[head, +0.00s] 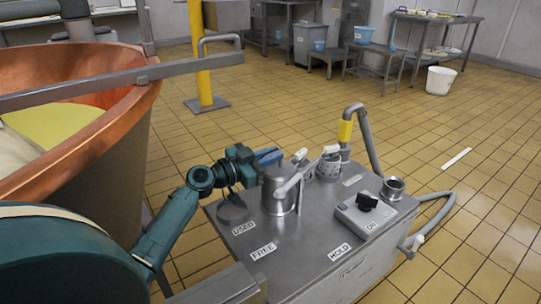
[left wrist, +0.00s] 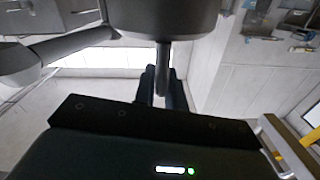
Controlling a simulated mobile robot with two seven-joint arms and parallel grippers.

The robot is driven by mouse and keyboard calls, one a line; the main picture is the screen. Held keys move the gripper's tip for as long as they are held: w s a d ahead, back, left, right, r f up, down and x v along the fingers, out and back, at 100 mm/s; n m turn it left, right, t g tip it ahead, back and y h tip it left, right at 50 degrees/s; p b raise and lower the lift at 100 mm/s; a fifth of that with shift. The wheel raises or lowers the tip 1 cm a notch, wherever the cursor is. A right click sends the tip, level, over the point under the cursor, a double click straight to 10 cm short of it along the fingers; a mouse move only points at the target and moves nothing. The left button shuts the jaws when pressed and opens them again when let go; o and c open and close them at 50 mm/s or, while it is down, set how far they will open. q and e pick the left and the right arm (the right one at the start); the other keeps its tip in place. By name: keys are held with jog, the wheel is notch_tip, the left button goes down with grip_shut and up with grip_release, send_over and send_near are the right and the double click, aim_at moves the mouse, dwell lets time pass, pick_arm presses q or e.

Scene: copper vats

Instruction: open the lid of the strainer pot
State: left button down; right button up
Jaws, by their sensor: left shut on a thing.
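A steel pot (head: 280,194), which I take to be the strainer pot, stands upright on the steel cabinet. Its top looks covered, but the lid's edge is hard to make out. A pale lever (head: 291,186) crosses its near side. My left gripper (head: 268,157) reaches in from the left, with its blue fingers just behind the pot's top. In the left wrist view the dark fingers (left wrist: 163,88) are shut on a thin grey piece (left wrist: 163,57) joined to a rounded grey body (left wrist: 163,15). I cannot tell whether that piece belongs to the lid. My right gripper is not in view.
The cabinet (head: 300,245) also bears a dark round disc (head: 232,210), a perforated fitting (head: 328,167), a switch box (head: 362,213) and a short pipe neck (head: 393,188). A copper vat (head: 125,120) stands at left.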

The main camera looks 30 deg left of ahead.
pick_arm(q)
jog(key=shift+a, duration=0.15)
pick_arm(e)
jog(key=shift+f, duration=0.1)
